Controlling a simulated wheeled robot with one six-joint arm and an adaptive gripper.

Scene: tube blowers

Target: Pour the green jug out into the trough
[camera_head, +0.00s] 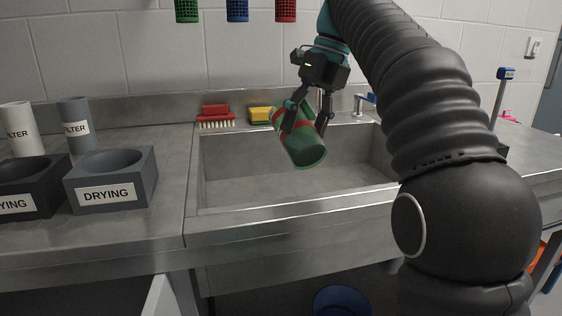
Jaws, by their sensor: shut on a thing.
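The green jug (304,150), with a red band, is held tilted over the trough (235,180), a steel sink basin. My gripper (308,115) is shut on the jug from above, one finger on each side. The jug's lower end points down and toward the front right, above the basin floor. I cannot see any liquid leaving it, and its contents are hidden.
A red brush (215,113) and a yellow sponge (260,115) lie on the trough's back ledge. A tap (364,104) stands behind at the right. Grey (110,188) and black (30,190) "drying" blocks and two filter cylinders (75,125) stand on the left counter. Coloured baskets (237,10) hang above.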

